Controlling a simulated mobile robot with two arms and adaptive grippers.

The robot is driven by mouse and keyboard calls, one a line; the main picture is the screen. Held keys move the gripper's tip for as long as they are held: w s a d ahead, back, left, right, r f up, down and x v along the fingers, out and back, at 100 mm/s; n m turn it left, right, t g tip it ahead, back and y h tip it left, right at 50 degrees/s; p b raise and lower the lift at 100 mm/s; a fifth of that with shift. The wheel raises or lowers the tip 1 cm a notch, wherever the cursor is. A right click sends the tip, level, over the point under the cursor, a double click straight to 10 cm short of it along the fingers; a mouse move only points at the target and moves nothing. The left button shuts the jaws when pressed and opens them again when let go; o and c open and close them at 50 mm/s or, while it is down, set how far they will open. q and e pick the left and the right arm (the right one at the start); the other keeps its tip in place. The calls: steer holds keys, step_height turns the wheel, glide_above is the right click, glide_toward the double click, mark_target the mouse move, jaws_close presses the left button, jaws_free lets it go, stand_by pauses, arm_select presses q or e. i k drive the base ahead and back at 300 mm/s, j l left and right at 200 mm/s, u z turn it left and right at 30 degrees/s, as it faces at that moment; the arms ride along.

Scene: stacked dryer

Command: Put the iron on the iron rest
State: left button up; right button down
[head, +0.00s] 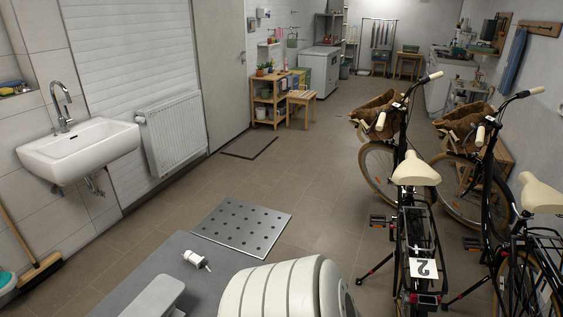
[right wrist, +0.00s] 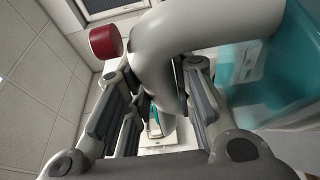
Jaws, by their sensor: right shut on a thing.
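My right gripper (right wrist: 155,115) shows in the right wrist view, with its dark-padded fingers on both sides of a smooth, curved light-grey part. This part looks like the handle of the iron (right wrist: 235,40), and the gripper is shut on it. A translucent teal part (right wrist: 285,85) beside it at the right appears to be the iron's body. The rest of the iron is cropped or hidden. I cannot make out the iron rest for certain. A small white and teal thing on a pale surface (right wrist: 158,150) shows beyond the fingers. Neither gripper shows in the head view.
A white sink (head: 80,150) and a radiator (head: 175,130) are on the left wall. Two bicycles (head: 415,175) stand at the right. A perforated metal plate (head: 242,224) lies on the floor. A red cylinder (right wrist: 105,42) shows in the wrist view.

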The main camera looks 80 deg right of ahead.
mark_target(244, 223)
steer(key=k+l+z, duration=0.25)
steer(key=l, duration=0.15)
steer(key=l+z, duration=0.2)
steer(key=l, duration=0.2)
steer(key=l+z, duration=0.25)
steer(key=l, duration=0.2)
steer(key=k+l, duration=0.1)
steer(key=l, duration=0.3)
